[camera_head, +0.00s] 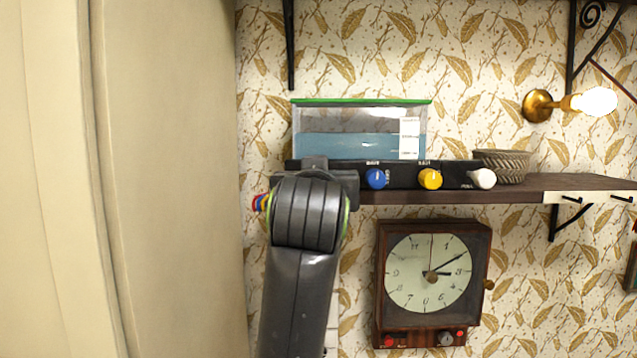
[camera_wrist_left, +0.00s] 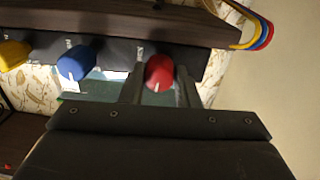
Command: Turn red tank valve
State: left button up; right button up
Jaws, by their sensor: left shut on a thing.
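The red tank valve (camera_wrist_left: 159,70) is a round red knob with a white pointer mark. It sits between the two fingers of my left gripper (camera_wrist_left: 160,84) in the left wrist view, and the gripper is shut on it. In the head view my left gripper (camera_head: 314,167) and its arm hide the red valve. The tank (camera_head: 350,125) is clear with a green rim and bluish water, and stands above the black valve panel (camera_head: 404,178). My right gripper is not in view.
A blue knob (camera_head: 376,178), a yellow knob (camera_head: 430,179) and a white knob (camera_head: 483,179) sit right of my gripper. A wicker basket (camera_head: 503,166) stands on the shelf (camera_head: 570,186). A wall clock (camera_head: 432,283) hangs below, and a lit bulb (camera_head: 594,101) is at right.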

pick_arm(q)
jog(key=shift+d+m+g+y+b, duration=0.2)
jog(key=shift+m+b, duration=1.95)
jog(key=shift+m, duration=1.8)
jog(key=shift+a+m+g+y+b, duration=0.1)
jog(key=shift+m+y+b, duration=0.2)
jog(key=shift+m+b, duration=2.75)
pick_arm(e)
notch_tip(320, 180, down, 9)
jog(key=p, duration=0.1)
jog(key=shift+p, duration=0.4)
pick_arm(q)
jog(key=shift+m, duration=1.1)
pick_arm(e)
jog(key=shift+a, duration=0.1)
pick_arm(q)
jog(key=o, duration=1)
jog(key=shift+w, duration=0.1)
jog(key=shift+c, duration=0.2)
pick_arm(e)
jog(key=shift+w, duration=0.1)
